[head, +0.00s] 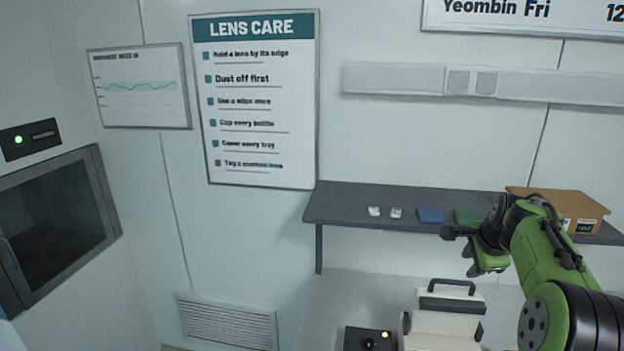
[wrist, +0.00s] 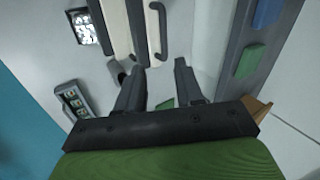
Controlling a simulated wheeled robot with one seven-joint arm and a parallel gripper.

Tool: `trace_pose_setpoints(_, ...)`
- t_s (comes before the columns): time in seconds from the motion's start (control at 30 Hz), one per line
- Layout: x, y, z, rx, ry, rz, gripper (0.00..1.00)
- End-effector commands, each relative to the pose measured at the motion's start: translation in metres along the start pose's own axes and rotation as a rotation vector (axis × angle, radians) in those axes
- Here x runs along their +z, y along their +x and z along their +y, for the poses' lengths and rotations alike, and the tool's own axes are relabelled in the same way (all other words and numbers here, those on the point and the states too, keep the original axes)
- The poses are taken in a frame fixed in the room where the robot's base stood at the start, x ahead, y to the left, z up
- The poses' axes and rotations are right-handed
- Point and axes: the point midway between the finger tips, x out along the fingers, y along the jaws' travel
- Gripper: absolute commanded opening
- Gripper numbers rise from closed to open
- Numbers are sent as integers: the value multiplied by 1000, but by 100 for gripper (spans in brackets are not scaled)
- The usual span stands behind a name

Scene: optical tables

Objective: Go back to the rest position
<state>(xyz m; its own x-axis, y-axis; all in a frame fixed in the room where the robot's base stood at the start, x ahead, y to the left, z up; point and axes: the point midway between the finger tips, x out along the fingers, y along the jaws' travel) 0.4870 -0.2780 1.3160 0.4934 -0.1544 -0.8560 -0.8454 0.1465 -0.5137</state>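My gripper (head: 460,252) is raised in front of the wall shelf at the right of the head view, at the end of my green arm. In the wrist view its two dark fingers (wrist: 158,78) stand apart with a clear gap. Nothing is held at the fingertips. A small green patch (wrist: 166,103) shows between the finger bases; I cannot tell what it is.
The dark shelf (head: 345,203) holds two small white pieces (head: 384,212), a blue block (head: 430,215), a green block (head: 467,216) and a cardboard box (head: 590,210). Below stand a cream handled case (head: 445,322) and a black device (head: 368,339). A slotted tray (wrist: 72,100) lies left.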

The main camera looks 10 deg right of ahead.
Motion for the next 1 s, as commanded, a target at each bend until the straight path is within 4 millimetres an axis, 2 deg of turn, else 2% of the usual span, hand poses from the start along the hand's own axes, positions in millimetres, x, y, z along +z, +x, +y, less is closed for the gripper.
trace_pose_setpoints(0.03, 28, -14, 6, 1, -107, -3, 36)
trace_pose_setpoints(0.1, 68, -37, 23, 12, -298, -6, 36)
trace_pose_setpoints(0.2, 117, -70, 61, 22, -568, -13, 36)
trace_pose_setpoints(0.27, 141, -87, 89, 24, -723, -21, 36)
trace_pose_setpoints(0.37, 172, -112, 142, 18, -971, -39, 36)
trace_pose_setpoints(0.4, 181, -119, 165, 12, -1068, -49, 36)
trace_pose_setpoints(0.47, 192, -128, 202, -1, -1210, -67, 36)
trace_pose_setpoints(0.5, 198, -131, 226, -12, -1302, -80, 36)
trace_pose_setpoints(0.6, 207, -133, 282, -46, -1507, -116, 36)
trace_pose_setpoints(0.7, 210, -131, 319, -76, -1645, -144, 36)
trace_pose_setpoints(0.8, 211, -129, 335, -90, -1710, -158, 36)
trace_pose_setpoints(1.0, 211, -129, 336, -89, -1720, -161, 36)
